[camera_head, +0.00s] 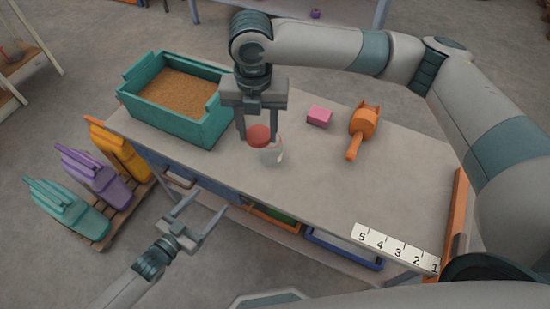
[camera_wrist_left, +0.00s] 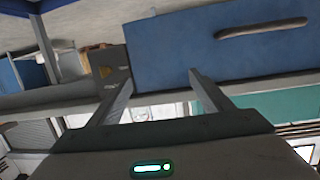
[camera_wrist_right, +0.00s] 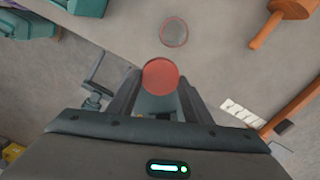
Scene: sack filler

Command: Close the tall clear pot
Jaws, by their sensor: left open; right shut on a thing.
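The clear pot (camera_head: 272,156) stands on the table just in front of the teal bin. It also shows from above as a round rim in the right wrist view (camera_wrist_right: 174,32). My right gripper (camera_head: 259,132) is shut on a red lid (camera_head: 258,136), which it holds close to the pot and partly overlapping it in the head view. In the right wrist view the lid (camera_wrist_right: 160,75) sits between the fingertips, apart from the pot's rim. My left gripper (camera_head: 204,218) is open and empty, low in front of the table's drawers.
A teal bin (camera_head: 134,99) of brown grain stands at the table's left end. A pink block (camera_head: 319,116) and an orange scoop (camera_head: 363,124) lie right of the pot. A numbered strip (camera_head: 396,249) lies near the front right edge. A blue drawer (camera_wrist_left: 180,55) faces my left gripper.

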